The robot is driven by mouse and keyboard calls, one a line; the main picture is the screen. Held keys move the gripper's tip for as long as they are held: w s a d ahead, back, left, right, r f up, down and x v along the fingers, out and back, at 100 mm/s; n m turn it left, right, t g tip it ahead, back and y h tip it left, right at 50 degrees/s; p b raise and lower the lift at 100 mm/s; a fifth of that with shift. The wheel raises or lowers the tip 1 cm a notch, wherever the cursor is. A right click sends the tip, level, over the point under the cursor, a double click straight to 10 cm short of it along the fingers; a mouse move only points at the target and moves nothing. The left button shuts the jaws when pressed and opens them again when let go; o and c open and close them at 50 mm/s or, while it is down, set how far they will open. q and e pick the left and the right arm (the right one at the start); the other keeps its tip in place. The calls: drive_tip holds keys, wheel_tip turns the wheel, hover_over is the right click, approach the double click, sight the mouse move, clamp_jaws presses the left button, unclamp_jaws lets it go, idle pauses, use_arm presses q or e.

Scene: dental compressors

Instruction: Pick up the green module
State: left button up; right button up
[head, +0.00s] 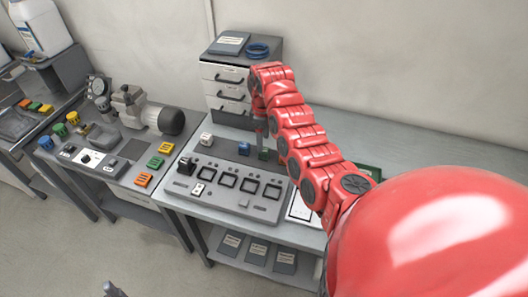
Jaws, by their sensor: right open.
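A small dark green module (264,155) stands on the right-hand bench, just behind the grey panel with square sockets (236,188). It is partly hidden by my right arm and gripper. My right gripper (262,142) points down from the end of the red arm, open, right above or around the green module; I cannot tell whether the fingers touch it. A blue module (244,148) stands just left of it, and a white module (206,139) farther left. A small grey tip at the bottom edge looks like part of my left gripper (113,290); its jaws cannot be made out.
A dark module (187,165) sits on the panel's left end. A drawer unit (233,80) with a blue coil stands behind, close to my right arm. The left bench holds a compressor (150,113) and coloured blocks. A white sheet (299,207) lies right of the panel.

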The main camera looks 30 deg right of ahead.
sight(264, 154)
drive_tip(key=f, duration=0.1)
drive_tip(key=f+p, duration=0.2)
drive_tip(key=f, duration=0.1)
drive_tip(key=shift+s+a, duration=0.25)
drive_tip(key=shift+s, duration=0.05)
drive_tip(key=shift+w+d+f, duration=0.1)
drive_tip(key=shift+w+f, duration=0.05)
drive_tip(key=shift+f, duration=0.45)
clamp_jaws()
